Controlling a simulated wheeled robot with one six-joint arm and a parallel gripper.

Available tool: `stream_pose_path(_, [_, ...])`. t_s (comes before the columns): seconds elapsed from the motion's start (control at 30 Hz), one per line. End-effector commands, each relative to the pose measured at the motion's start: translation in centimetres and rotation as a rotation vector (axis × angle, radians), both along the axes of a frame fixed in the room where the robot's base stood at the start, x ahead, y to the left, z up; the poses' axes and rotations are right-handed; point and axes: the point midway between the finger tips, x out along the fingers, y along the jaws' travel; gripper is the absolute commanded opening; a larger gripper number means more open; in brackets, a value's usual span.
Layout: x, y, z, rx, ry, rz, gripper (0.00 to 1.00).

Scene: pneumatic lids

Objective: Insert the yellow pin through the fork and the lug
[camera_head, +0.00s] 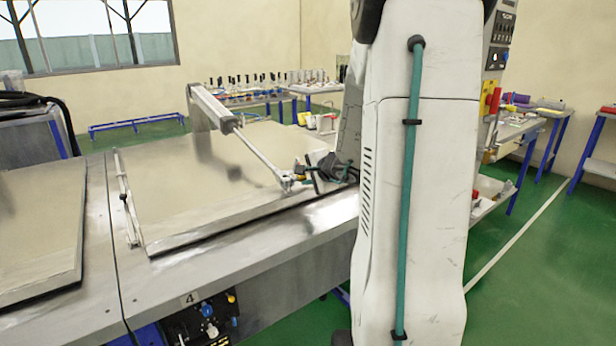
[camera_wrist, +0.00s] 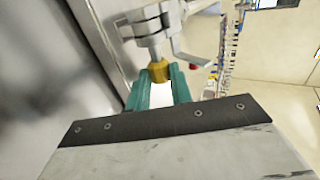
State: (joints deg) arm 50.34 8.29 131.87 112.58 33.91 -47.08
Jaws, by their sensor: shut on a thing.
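The yellow pin (camera_wrist: 158,72) sits between the teal fingertips of my gripper (camera_wrist: 160,84) in the wrist view. My gripper is shut on it. Just beyond the pin is the pale metal fork (camera_wrist: 148,27), with the pin's far end close against or at it. I cannot tell how far the pin is in the fork. The lug is not clearly distinguishable. In the head view the fork (camera_head: 287,182) ends the rod of a grey cylinder (camera_head: 213,108), above the lid (camera_head: 215,185). My gripper (camera_head: 308,179) reaches the fork from the right, small and partly hard to make out.
The lid lies on a long metal bench (camera_head: 270,265). A second lid (camera_head: 40,235) lies at the left. A thin rod mechanism (camera_head: 127,200) stands by the lid's left edge. A flat bracket (camera_wrist: 192,60) juts out right of the fork. Tool tables stand behind.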

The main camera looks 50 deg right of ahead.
Motion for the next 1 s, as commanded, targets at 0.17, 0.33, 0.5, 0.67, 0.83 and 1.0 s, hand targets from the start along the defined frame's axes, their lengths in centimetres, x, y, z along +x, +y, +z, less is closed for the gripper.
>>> stream_pose_path(0.17, [0.1, 0.5, 0.0, 0.000, 0.000, 0.001, 0.02])
stream_pose_path(0.33, [0.2, 0.8, 0.0, 0.000, 0.000, 0.001, 0.02])
stream_pose_path(0.5, [0.3, 1.1, 0.0, 0.001, -0.001, 0.000, 0.02])
stream_pose_path(0.67, [0.4, 1.5, 0.0, 0.000, 0.000, 0.001, 0.02])
stream_pose_path(0.83, [0.5, 1.9, 0.0, 0.000, 0.000, 0.001, 0.02])
stream_pose_path(1.0, [0.5, 2.0, 0.0, 0.000, 0.000, 0.001, 0.41])
